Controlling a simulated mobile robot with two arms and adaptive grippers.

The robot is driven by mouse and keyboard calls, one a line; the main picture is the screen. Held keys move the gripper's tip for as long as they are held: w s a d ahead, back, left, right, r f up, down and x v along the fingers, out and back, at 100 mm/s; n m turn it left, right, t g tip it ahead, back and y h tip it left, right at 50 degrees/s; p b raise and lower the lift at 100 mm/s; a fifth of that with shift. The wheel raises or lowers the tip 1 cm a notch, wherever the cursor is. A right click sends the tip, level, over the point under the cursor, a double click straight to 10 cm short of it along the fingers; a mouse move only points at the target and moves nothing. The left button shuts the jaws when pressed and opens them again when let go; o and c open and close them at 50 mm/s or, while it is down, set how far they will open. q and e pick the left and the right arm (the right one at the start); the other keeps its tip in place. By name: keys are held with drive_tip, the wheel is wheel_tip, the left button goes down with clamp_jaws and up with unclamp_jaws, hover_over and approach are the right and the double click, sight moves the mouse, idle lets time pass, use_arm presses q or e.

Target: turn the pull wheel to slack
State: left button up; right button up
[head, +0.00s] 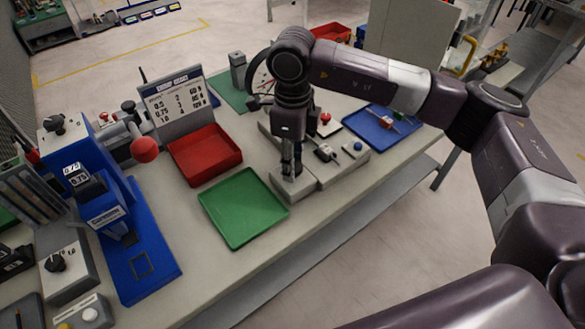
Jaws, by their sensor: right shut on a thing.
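My right gripper (291,158) points straight down over the front left end of a grey bench device (318,180). It is shut on a small part there, which I take for the pull wheel. The fingers and wrist hide most of that part, so its turn angle cannot be read. A round dial shows partly behind my wrist. My left gripper is not in view.
A green tray (243,243) and a red tray (239,156) lie left of the device. A blue tray (414,130) with small parts lies to the right. A blue press (150,262) with a red ball lever (145,149) stands at the left. A printed chart board (173,100) stands behind the red tray.

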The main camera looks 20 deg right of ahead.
drive_tip(key=shift+n+b, duration=0.3)
drive_tip(key=shift+n, duration=0.1)
drive_tip(key=o, duration=1.2)
drive_tip(key=shift+c, duration=0.2)
wheel_tip(320, 180, up, 12)
